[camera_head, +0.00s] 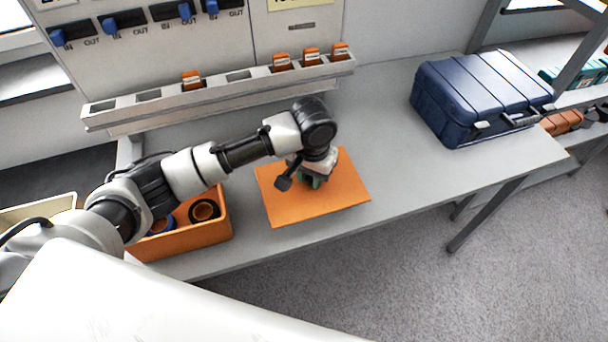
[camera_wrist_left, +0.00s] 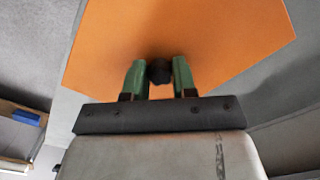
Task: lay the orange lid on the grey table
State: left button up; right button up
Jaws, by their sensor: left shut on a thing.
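The orange lid (camera_head: 338,197) is a flat square panel over the grey table (camera_head: 395,130), near its front edge and just right of the orange bin. In the head view I cannot tell whether it touches the table or hangs a little above it. My left gripper (camera_head: 312,182) is above the middle of the lid, pointing down. In the left wrist view the lid (camera_wrist_left: 190,35) fills the top, and the green fingers of the left gripper (camera_wrist_left: 159,75) are shut on the lid's black knob (camera_wrist_left: 159,71). My right gripper is not in view.
An orange bin (camera_head: 205,235) holding black and blue rings stands left of the lid, partly behind my arm. A dark blue case (camera_head: 480,95) stands at the right of the table. A slotted grey rack (camera_head: 225,92) with orange pieces runs along the back. Bare table lies between lid and case.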

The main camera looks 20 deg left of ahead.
pick_arm(q)
jog(key=a, duration=0.1)
jog(key=w+a+f, duration=0.1)
jog(key=a+f, duration=0.1)
jog(key=shift+w+f, duration=0.1)
jog(key=shift+w, duration=0.2)
jog(key=shift+f, duration=2.05)
jog(key=o, duration=1)
jog(key=shift+f, duration=0.1)
jog(key=shift+c, duration=0.2)
notch_tip(320, 180, up, 12)
jog(key=shift+r, duration=0.15)
